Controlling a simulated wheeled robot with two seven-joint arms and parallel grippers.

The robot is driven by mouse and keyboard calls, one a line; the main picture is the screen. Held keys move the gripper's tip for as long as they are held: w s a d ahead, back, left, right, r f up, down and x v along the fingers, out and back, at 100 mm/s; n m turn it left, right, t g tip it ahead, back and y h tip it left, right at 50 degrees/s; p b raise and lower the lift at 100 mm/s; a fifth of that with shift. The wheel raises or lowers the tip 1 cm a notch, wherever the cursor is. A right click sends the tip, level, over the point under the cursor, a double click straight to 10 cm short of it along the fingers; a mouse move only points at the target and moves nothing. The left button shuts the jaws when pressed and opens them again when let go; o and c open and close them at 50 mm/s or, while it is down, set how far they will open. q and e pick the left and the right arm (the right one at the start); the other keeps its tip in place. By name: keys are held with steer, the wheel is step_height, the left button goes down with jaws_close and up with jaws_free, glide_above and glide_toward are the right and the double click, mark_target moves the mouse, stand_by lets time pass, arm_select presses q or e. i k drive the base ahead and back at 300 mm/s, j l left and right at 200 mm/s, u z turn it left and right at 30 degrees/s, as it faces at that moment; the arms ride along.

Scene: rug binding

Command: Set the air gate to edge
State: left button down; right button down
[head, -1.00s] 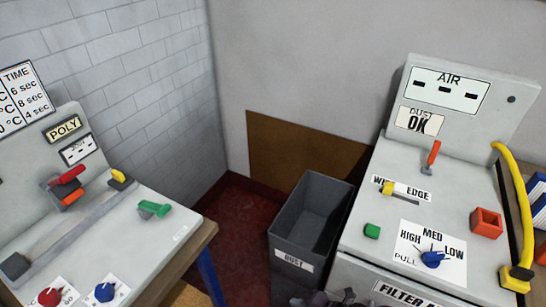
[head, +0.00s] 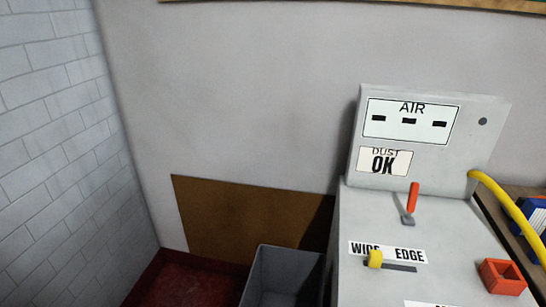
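The air gate is a yellow slider knob (head: 375,259) in a dark slot (head: 400,267) on the grey air machine's top (head: 352,217). The knob sits at the left end of the slot, below the word WIDE on the label (head: 388,252). The word EDGE is at the label's right end. An upright panel (head: 411,119) marked AIR stands behind, with a DUST OK sign (head: 384,161). Neither of my grippers is in view.
A red-orange lever (head: 412,202) stands behind the slider. An orange open box (head: 502,277) sits right of it, and a yellow hose (head: 512,213) curves along the right side. A grey bin (head: 283,276) stands left of the machine.

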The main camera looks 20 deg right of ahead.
mark_target(374, 258)
steer(key=z, duration=1)
steer(key=k+l, duration=0.1)
steer(key=l, duration=0.15)
steer(key=l+u, duration=0.1)
steer(key=l, duration=0.15)
steer(key=k, duration=0.05)
